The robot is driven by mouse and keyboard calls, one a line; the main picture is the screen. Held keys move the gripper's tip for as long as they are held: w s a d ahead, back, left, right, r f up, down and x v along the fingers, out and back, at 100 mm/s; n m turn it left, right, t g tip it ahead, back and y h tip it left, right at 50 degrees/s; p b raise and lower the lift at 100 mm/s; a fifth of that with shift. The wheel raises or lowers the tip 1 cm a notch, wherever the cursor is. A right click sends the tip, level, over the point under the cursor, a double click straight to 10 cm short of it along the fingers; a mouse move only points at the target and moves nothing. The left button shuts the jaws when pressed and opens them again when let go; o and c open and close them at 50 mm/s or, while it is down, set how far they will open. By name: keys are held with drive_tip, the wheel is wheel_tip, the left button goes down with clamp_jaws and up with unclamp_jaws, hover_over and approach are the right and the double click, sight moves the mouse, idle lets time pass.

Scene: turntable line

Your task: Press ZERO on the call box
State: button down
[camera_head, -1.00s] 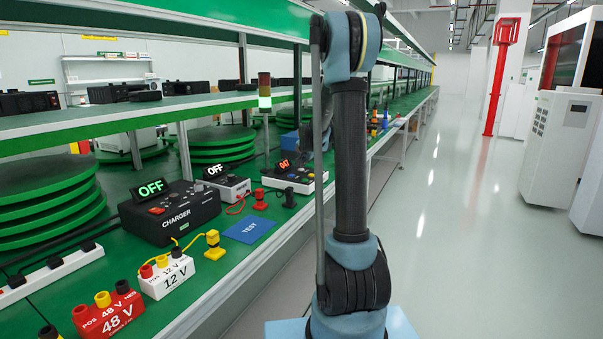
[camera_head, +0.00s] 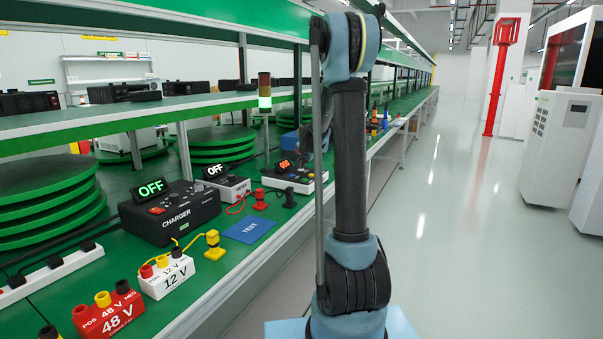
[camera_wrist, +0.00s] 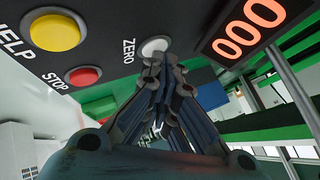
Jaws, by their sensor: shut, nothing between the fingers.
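The call box (camera_head: 300,179) stands on the green bench in the head view, a pale box with a dark top and a small red display (camera_head: 285,166). In the wrist view its dark panel (camera_wrist: 108,20) is close. It carries a white button marked ZERO (camera_wrist: 153,45), a yellow HELP button (camera_wrist: 56,30) and a red STOP button (camera_wrist: 83,75). The display (camera_wrist: 245,27) reads 000 in red. My gripper (camera_wrist: 162,62) is shut and empty, its tips at the ZERO button and overlapping its lower edge. Contact cannot be told.
On the bench are the charger (camera_head: 170,213), a blue TEST mat (camera_head: 249,229), a white 12 V block (camera_head: 166,273) and a red 48 V block (camera_head: 108,314). A signal tower (camera_head: 264,92) stands behind. The aisle floor (camera_head: 460,220) at right is clear.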

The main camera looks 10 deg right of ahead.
sight(303, 169)
drive_tip(key=shift+r, duration=0.75)
drive_tip(key=shift+r, duration=0.1)
drive_tip(key=shift+r, duration=2.4)
drive_tip(key=shift+s, duration=0.1)
